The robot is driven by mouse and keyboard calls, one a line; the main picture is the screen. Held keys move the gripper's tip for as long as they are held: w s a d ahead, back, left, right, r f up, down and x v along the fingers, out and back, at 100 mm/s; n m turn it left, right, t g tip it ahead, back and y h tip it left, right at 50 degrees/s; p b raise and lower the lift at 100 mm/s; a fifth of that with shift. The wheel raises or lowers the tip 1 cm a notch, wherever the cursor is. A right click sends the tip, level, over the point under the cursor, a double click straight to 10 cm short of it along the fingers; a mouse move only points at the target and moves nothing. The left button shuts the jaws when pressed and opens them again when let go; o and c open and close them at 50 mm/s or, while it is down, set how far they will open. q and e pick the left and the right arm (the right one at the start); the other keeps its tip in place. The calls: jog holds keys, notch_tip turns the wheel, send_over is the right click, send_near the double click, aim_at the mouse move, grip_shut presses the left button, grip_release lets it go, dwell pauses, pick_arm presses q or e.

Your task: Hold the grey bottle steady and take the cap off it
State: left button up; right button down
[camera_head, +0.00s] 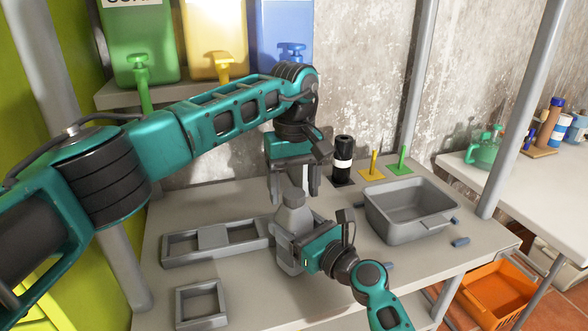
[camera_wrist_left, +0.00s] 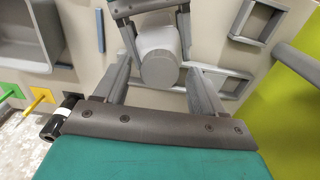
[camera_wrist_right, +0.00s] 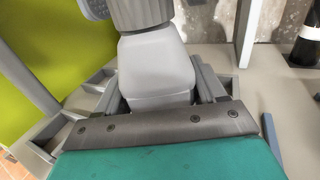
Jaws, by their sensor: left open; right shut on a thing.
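The grey bottle (camera_head: 288,222) stands upright on the table, with its body also in the right wrist view (camera_wrist_right: 157,75). My right gripper (camera_head: 294,245) is shut on the bottle's body from the front right. The grey cap (camera_wrist_left: 160,69) is seen end-on in the left wrist view, between the left fingers. My left gripper (camera_head: 294,194) is open and points down over the bottle's top, one finger to each side. I cannot tell whether its fingers touch the cap. The lower bottle is partly hidden by my right gripper.
A grey bin (camera_head: 410,208) stands to the right, with small blue pieces (camera_head: 460,242) around it. A black bottle (camera_head: 343,158), a yellow peg (camera_head: 373,163) and a green peg (camera_head: 402,160) stand behind. Grey trays (camera_head: 182,254) lie at left. Soap containers (camera_head: 140,45) sit on a shelf above.

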pick_arm(q)
jog(key=shift+f, duration=0.25)
jog(key=c, duration=1.2)
